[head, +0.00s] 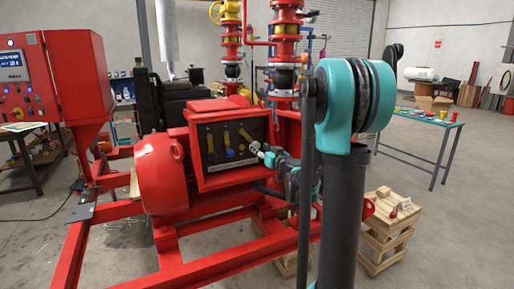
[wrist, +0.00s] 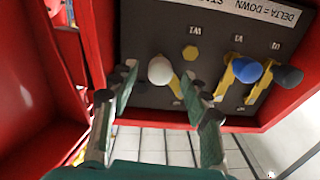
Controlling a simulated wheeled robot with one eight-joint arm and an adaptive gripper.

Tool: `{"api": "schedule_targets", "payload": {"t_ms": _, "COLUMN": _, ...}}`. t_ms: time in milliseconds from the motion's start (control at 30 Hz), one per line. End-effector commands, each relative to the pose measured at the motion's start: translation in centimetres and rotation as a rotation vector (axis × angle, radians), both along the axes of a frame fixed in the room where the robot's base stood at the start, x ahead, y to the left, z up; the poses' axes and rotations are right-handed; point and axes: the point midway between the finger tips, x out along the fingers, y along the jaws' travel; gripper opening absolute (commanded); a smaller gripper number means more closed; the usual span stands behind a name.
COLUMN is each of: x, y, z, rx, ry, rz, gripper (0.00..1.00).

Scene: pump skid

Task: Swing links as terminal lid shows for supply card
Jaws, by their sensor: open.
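The open red terminal box (head: 232,142) shows several brass links on a dark panel in the head view. In the wrist view the panel (wrist: 215,45) appears upside down, with a white label strip (wrist: 268,12) partly reading "DELTA = DOWN". The links carry a white knob (wrist: 160,70), a blue knob (wrist: 247,70) and a dark grey knob (wrist: 288,76). The blue knob shows in the head view too (head: 230,153). My gripper (wrist: 160,82) is open, its fingers on either side of the white knob; contact is unclear. In the head view my gripper (head: 264,154) is at the box's right side.
A red wall (wrist: 35,85) fills the wrist view's left. The red motor (head: 162,175) stands left of the box, and skid rails (head: 230,245) run below. A control cabinet (head: 22,85) is at far left. A wooden crate (head: 385,240) and green table (head: 425,120) stand right.

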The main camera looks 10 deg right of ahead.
Motion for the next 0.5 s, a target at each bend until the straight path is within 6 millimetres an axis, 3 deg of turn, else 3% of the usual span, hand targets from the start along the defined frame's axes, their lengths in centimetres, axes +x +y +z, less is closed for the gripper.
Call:
{"api": "schedule_targets", "payload": {"t_ms": 200, "x": 2.4, "y": 0.9, "z": 0.0, "rx": 0.000, "ry": 0.000, "rz": 0.001, "gripper": 0.47}}
{"api": "schedule_targets", "payload": {"t_ms": 500, "x": 3.0, "y": 1.1, "z": 0.0, "rx": 0.000, "ry": 0.000, "rz": 0.000, "gripper": 0.47}}
